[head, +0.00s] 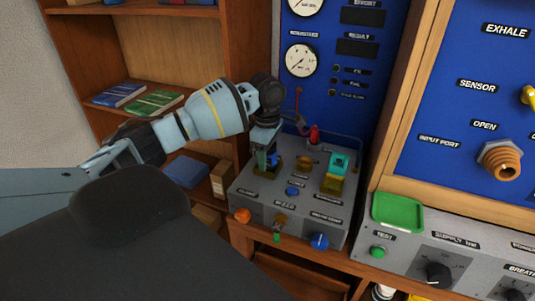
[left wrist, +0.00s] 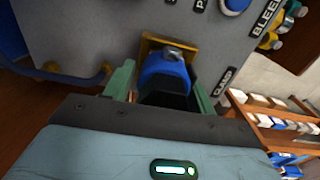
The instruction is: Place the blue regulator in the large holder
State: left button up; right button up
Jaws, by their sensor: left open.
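The blue regulator (left wrist: 165,75) sits at a brass-coloured holder (left wrist: 150,44) on the grey panel in the left wrist view. In the head view it is a small blue patch (head: 272,159), mostly hidden by my left gripper (head: 265,158). My left gripper is open, with its greenish fingers (left wrist: 163,95) on either side of the regulator. I cannot tell whether they touch it. A brass-coloured holder (head: 304,163) stands in the middle of the panel. A yellow holder (head: 331,185) at the right has a teal part (head: 339,162) at it. My right gripper is not in view.
The grey sloped panel (head: 262,193) carries an orange knob (head: 242,216), a blue knob (head: 320,241) and a red fitting (head: 314,134). A blue tube rail runs along its back. A blue gauge board (head: 330,95) rises behind. A green tray (head: 398,212) lies to the right.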

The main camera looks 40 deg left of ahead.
pick_arm(q)
jog(key=r, duration=1.2)
jog(key=shift+s+d+r, duration=0.1)
jog(key=shift+s, duration=0.1)
